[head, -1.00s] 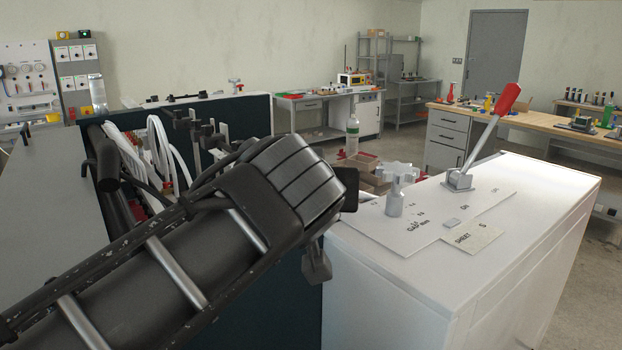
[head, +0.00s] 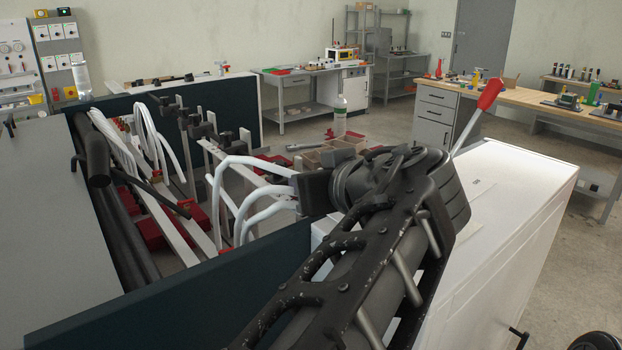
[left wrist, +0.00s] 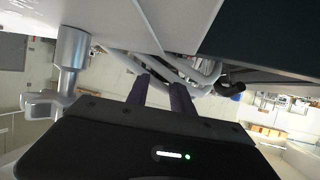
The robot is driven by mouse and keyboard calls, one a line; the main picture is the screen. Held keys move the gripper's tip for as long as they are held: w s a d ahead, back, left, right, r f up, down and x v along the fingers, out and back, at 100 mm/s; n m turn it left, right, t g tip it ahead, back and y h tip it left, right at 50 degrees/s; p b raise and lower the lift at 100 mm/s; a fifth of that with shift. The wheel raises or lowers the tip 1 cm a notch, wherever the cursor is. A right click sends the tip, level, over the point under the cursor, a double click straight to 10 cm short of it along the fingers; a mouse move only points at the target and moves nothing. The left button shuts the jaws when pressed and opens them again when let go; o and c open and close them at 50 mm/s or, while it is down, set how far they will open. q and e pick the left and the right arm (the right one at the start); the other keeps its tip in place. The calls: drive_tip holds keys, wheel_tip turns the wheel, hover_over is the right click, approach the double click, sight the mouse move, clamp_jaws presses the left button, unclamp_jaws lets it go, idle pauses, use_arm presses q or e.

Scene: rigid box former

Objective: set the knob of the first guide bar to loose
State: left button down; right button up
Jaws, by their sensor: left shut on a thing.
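My left gripper (head: 313,190) is at the near right end of the machine's open bay, beside white hoses (head: 265,165). In the left wrist view its two dark fingers (left wrist: 160,95) point at these hoses. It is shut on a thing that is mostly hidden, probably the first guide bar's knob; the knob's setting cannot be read. Black guide-bar clamps with knobs (head: 185,113) stand in a row farther back. A silver star-shaped hand knob (left wrist: 50,100) shows left of the fingers in the left wrist view; my arm hides it in the head view. My right gripper is not in view.
The white cabinet top (head: 520,185) lies right of my arm, with a red-handled lever (head: 480,110) rising from it. A dark wall (head: 190,290) edges the bay in front. Red blocks (head: 140,228) and black tubes (head: 98,165) fill the left of the bay.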

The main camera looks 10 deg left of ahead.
use_arm(q)
drive_tip(key=c, duration=1.1)
unclamp_jaws()
drive_tip(key=shift+s, duration=0.1)
drive_tip(key=b+v, duration=0.1)
drive_tip(key=v, duration=0.6)
drive_tip(key=shift+s+d, duration=0.25)
